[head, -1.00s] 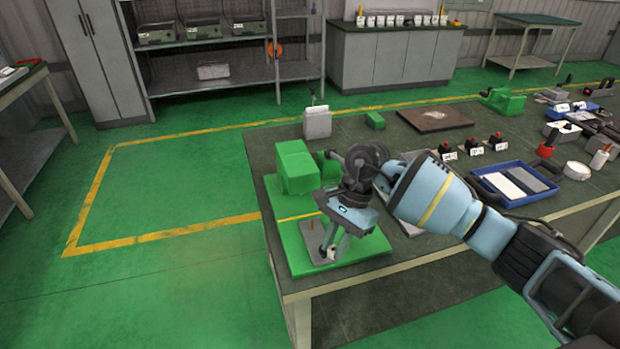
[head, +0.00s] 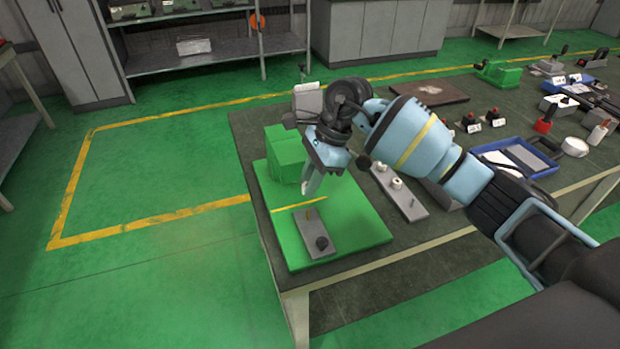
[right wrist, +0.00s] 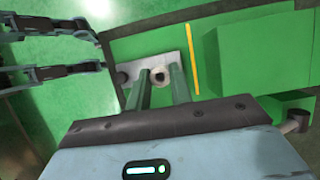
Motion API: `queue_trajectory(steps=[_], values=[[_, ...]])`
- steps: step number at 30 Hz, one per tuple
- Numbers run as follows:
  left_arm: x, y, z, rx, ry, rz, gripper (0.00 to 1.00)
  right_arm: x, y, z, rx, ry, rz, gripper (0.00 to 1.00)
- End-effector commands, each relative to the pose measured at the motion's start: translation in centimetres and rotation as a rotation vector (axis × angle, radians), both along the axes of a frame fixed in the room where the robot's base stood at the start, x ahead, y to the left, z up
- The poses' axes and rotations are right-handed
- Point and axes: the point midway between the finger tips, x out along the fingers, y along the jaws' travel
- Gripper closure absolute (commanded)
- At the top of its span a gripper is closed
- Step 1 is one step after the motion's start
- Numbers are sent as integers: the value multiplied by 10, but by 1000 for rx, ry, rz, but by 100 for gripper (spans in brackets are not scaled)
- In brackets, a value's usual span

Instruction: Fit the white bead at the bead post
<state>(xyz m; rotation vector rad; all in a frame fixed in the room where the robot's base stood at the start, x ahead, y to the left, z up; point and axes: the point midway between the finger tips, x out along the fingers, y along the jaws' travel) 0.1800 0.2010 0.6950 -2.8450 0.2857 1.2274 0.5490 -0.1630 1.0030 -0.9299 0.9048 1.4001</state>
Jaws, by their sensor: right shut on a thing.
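My right gripper (head: 311,190) points down above the green board and is shut on the white bead (right wrist: 158,75), which shows between its fingertips in the right wrist view with a dark hole facing up. In the head view I cannot separate the bead from the fingers. A grey plate (head: 300,234) lies on the board, with a thin brass post (head: 310,212) and a black knob (head: 321,242). The fingertips are just above the post; the exact gap is unclear. My left gripper (right wrist: 92,46) shows only at the left of the right wrist view, its fingers apart and empty.
A green block (head: 284,155) stands behind the plate on the board (head: 355,222). A grey strip (head: 412,206) with white pieces lies to the right, beyond it a blue tray (head: 540,172). The table's front edge is close; floor at left is clear.

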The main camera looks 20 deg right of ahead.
Motion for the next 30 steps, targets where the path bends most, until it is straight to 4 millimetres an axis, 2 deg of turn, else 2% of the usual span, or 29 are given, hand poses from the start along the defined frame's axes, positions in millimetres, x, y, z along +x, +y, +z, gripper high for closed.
queue_trajectory(steps=[19,30], values=[[-17,1,-24,3,50,-6,53,-1,0,-51,0,5,1,100],[-17,-1,-26,-2,53,-1,53,0,0,-58,0,1,1,100]])
